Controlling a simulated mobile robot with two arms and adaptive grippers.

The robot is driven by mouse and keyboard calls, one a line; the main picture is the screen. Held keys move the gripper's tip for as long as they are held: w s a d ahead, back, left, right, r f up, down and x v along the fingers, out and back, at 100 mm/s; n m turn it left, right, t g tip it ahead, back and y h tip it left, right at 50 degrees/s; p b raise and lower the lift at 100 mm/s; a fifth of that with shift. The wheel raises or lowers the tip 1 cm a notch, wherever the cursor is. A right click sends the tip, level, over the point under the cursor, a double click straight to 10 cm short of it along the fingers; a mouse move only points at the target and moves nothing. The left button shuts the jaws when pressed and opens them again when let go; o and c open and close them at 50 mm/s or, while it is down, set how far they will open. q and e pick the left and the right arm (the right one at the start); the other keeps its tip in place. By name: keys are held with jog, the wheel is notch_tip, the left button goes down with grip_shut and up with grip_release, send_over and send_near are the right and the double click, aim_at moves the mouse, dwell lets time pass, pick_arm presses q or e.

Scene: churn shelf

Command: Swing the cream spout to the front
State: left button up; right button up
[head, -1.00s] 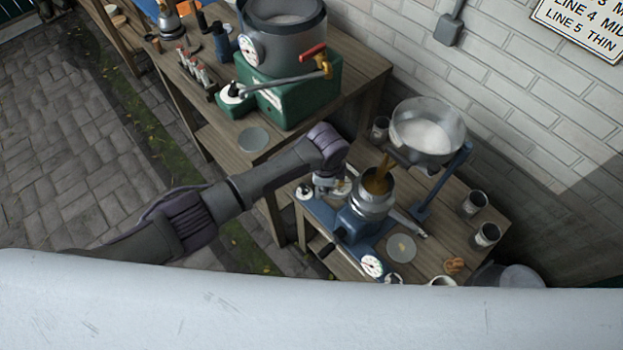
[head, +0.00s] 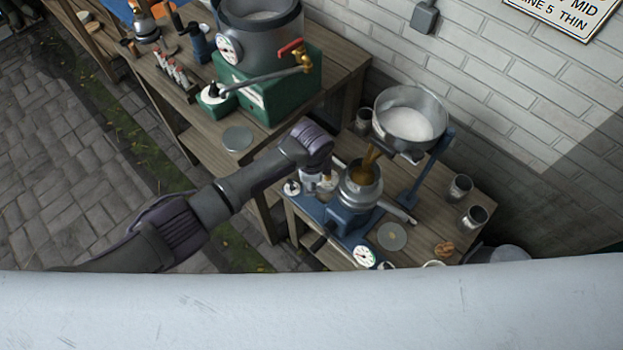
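The separator (head: 352,218) stands on the right-hand wooden table, with a blue body and a round silver top. A silver spout (head: 399,210) sticks out from its right side. My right gripper is out of view.
A green-based vat (head: 265,85) with a brass tap stands on the left-hand table. Metal cups (head: 459,187) stand at the right-hand table's back edge. A brick wall is behind.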

pick_arm(q)
jog(key=shift+r, duration=0.1)
notch_tip(320, 180, up, 12)
jog(key=s, duration=0.1)
jog(key=shift+s, duration=0.15)
dwell(0.5)
